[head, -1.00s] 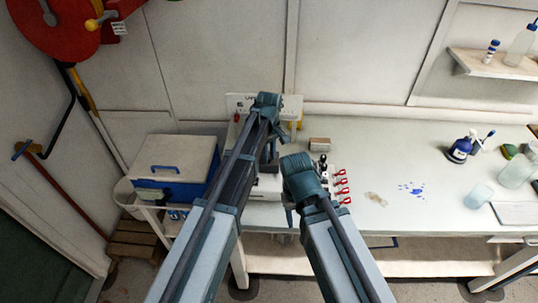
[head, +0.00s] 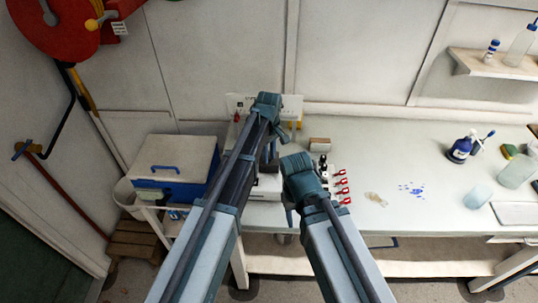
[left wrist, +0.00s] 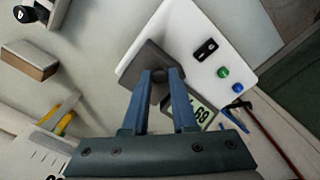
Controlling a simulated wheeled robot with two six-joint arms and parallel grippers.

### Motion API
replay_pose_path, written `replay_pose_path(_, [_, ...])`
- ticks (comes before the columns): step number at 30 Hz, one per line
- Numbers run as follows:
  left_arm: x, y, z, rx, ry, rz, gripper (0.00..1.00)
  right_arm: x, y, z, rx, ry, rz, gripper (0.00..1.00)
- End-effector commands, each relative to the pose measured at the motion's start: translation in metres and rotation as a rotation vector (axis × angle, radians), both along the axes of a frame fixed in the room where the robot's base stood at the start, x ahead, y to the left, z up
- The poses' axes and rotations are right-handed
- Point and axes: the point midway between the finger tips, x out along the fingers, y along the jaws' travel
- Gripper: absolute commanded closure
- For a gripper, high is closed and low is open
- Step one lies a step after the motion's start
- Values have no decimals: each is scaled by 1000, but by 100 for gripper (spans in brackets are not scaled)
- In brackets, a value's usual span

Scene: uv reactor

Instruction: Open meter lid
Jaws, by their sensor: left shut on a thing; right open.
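The meter is a white box (left wrist: 187,32) in the left wrist view, with a black switch, a green and a blue button and a small display (left wrist: 203,113). Its dark grey lid (left wrist: 134,68) lies at the near side of the panel. My left gripper (left wrist: 160,78) is shut on the small dark knob of the lid. How far the lid is raised is hard to tell. In the head view my left arm covers most of the meter; part of its white body (head: 267,187) shows. My right gripper (head: 290,216) is open, in front of the bench edge, apart from the meter.
A blue cooler box (head: 172,168) stands left of the bench. Red-handled items (head: 341,183) and a small brown block (head: 319,144) lie right of the meter.

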Motion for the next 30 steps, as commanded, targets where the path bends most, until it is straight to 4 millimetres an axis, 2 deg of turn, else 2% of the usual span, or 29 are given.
replay_pose_path(5, [4,0,1,0,17,1,100,0,0,1,0,0,0,50])
replay_pose_path(9, [20,-2,8,-1,128,1,100,0,0,6,0,0,-1,50])
replay_pose_path(15, [34,-1,12,-1,303,1,100,0,0,2,0,0,-1,50])
replay_pose_path(21, [35,0,16,-1,371,0,100,0,0,1,0,0,0,50])
replay_pose_path(29, [34,0,16,0,372,0,100,0,0,1,0,0,0,50])
replay_pose_path(30, [34,0,16,0,372,0,69,0,0,1,0,0,0,50])
